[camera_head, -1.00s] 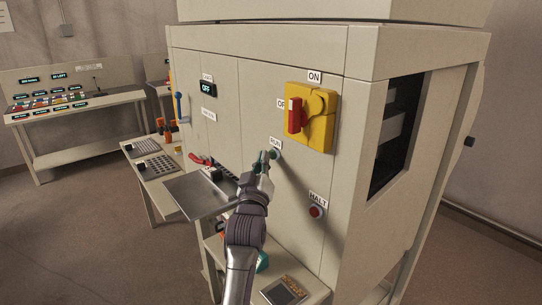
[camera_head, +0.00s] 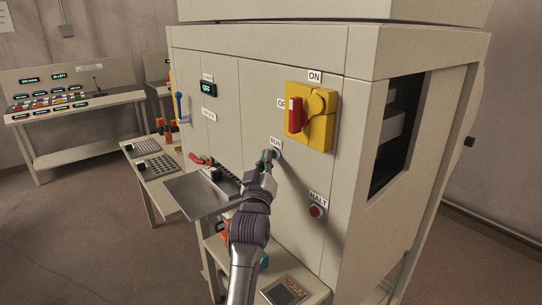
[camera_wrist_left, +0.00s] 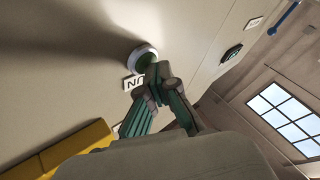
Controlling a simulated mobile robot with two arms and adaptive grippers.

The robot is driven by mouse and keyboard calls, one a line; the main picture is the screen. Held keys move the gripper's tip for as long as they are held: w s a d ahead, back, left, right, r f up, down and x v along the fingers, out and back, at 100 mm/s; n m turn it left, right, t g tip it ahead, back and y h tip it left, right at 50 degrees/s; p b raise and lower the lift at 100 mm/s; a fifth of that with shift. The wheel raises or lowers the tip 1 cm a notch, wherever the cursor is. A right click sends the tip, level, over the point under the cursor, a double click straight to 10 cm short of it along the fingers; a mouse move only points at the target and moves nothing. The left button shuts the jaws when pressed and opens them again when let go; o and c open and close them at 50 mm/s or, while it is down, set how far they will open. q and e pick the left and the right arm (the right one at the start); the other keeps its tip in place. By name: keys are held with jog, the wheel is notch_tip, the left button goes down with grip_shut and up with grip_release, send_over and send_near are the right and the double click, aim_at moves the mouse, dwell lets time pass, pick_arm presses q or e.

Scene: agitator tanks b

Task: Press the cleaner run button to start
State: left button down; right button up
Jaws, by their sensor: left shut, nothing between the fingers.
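The cleaner cabinet (camera_head: 250,105) has a RUN label (camera_head: 275,143) with the run button (camera_head: 277,154) just below it. In the left wrist view the run button (camera_wrist_left: 144,57) is green inside a pale ring, beside its label (camera_wrist_left: 133,82). My left gripper (camera_head: 268,157) is shut and empty, with its fingertips at the button and partly covering it in the head view. In the left wrist view the fingertips (camera_wrist_left: 159,72) overlap the button's lower edge. I cannot tell whether they touch it. My right gripper is not in view.
A red HALT button (camera_head: 316,211) is lower right on the cabinet. A yellow switch plate with a red handle (camera_head: 295,116) is above. A small display (camera_head: 207,88) reads OFF. A metal tray (camera_head: 198,195) juts out left of my arm.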

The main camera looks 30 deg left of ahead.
pick_arm(q)
jog(key=shift+s, duration=0.1)
jog(key=shift+s+a+p, duration=0.3)
jog(key=shift+s+p, duration=0.1)
jog(key=shift+s, duration=0.3)
jog(key=shift+s+a+p, duration=0.3)
jog(key=shift+s+a, duration=0.05)
jog(key=shift+s, duration=0.4)
jog(key=shift+s+a+p, duration=0.3)
jog(key=shift+s+p, duration=0.05)
jog(key=shift+s, duration=0.45)
jog(key=shift+s+a+p, duration=0.3)
jog(key=shift+s+a, duration=0.05)
jog(key=shift+s, duration=0.4)
